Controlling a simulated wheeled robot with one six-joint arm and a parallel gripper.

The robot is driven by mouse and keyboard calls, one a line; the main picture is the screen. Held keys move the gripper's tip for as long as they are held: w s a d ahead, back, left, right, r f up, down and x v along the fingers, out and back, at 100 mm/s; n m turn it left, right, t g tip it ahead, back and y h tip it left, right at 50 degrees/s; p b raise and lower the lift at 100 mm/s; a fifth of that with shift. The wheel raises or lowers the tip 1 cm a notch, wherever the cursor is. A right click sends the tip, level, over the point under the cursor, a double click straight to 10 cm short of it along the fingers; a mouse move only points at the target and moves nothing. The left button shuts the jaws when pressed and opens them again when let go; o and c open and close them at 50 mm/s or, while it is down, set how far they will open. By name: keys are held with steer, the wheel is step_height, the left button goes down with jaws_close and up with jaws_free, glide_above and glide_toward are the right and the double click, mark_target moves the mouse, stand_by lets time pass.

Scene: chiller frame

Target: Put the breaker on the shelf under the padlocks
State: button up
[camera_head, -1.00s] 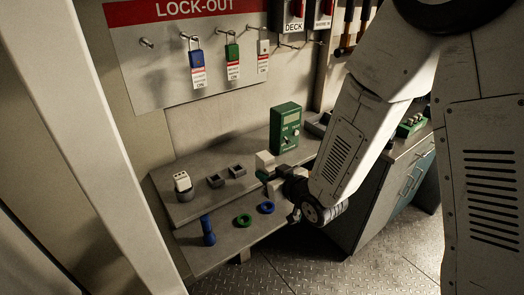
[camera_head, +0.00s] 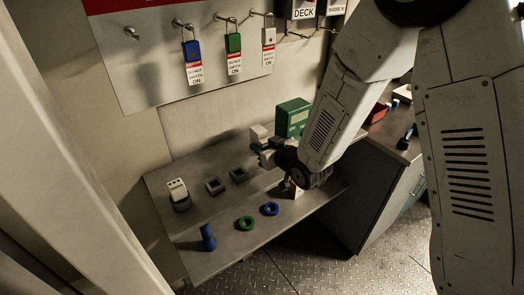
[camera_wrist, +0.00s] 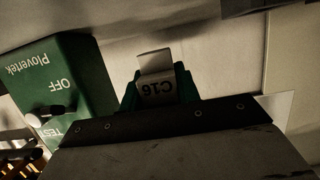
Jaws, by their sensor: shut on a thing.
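My gripper (camera_head: 262,146) is shut on a pale breaker (camera_head: 258,133), just left of a green tester box (camera_head: 292,118). The blue padlock (camera_head: 191,50), green padlock (camera_head: 233,43) and white padlock (camera_head: 268,37) hang with tags on the wall board above the shelf.
A second pale block (camera_head: 177,189) stands at the shelf's left in a dark base. Two dark square holders (camera_head: 214,186) (camera_head: 239,174), a green ring (camera_head: 245,223), a blue ring (camera_head: 270,209) and a blue cylinder (camera_head: 207,237) are on the shelf. Bare surface lies between them.

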steer(key=f, duration=0.3)
steer(key=shift+s+a, duration=0.1)
steer(key=shift+s, duration=0.2)
steer(key=shift+w+f, duration=0.1)
steer(key=shift+f, duration=0.1)
steer(key=shift+f, duration=0.1)
steer(key=o, duration=1.1)
